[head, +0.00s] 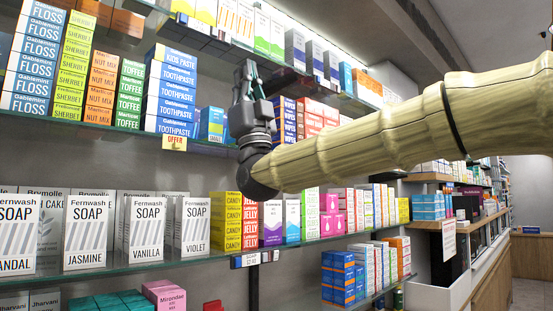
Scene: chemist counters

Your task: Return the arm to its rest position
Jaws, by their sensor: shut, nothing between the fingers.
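My arm (370,135), in a pale yellow sleeve, reaches in from the right edge across the front of the shelves. It ends in a dark wrist joint. My gripper (246,70) points upward from it, shut and empty. It is in front of the middle shelf level, between the blue toothpaste boxes (172,92) on the left and the wipes boxes (285,120) on the right. The arm hides part of the shelf and goods behind it. I cannot tell whether the fingers touch anything behind them.
Glass shelves run along the wall, filled with boxes. White soap boxes (147,228) and yellow candy boxes (226,222) stand on the shelf below the gripper. An orange offer tag (174,142) hangs from the shelf edge. An aisle floor (530,292) is clear at the lower right.

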